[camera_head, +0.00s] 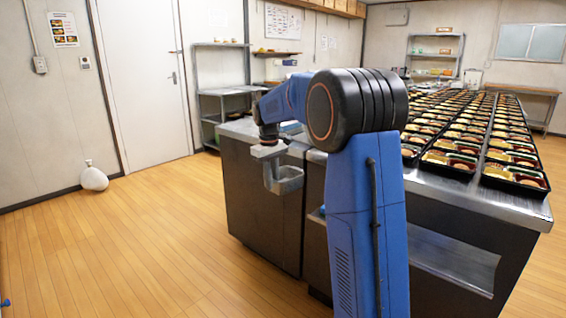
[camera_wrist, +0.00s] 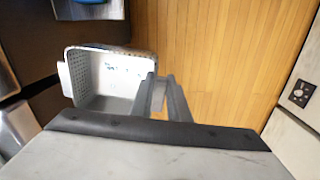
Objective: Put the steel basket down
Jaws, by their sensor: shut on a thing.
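The steel basket (camera_wrist: 128,72) is a small grey-white bin with perforated walls, open at the top and empty as far as I see. My gripper (camera_wrist: 161,76) is shut on its right wall in the wrist view, one finger on each side of it. In the head view the basket (camera_head: 289,182) hangs below my gripper (camera_head: 268,156), beside the left end of the steel counter (camera_head: 262,198) and lower than its top. The wooden floor shows beneath it in the wrist view. My arm hides part of the counter behind.
Many filled bento trays (camera_head: 513,178) stand in rows on the counter's right part.

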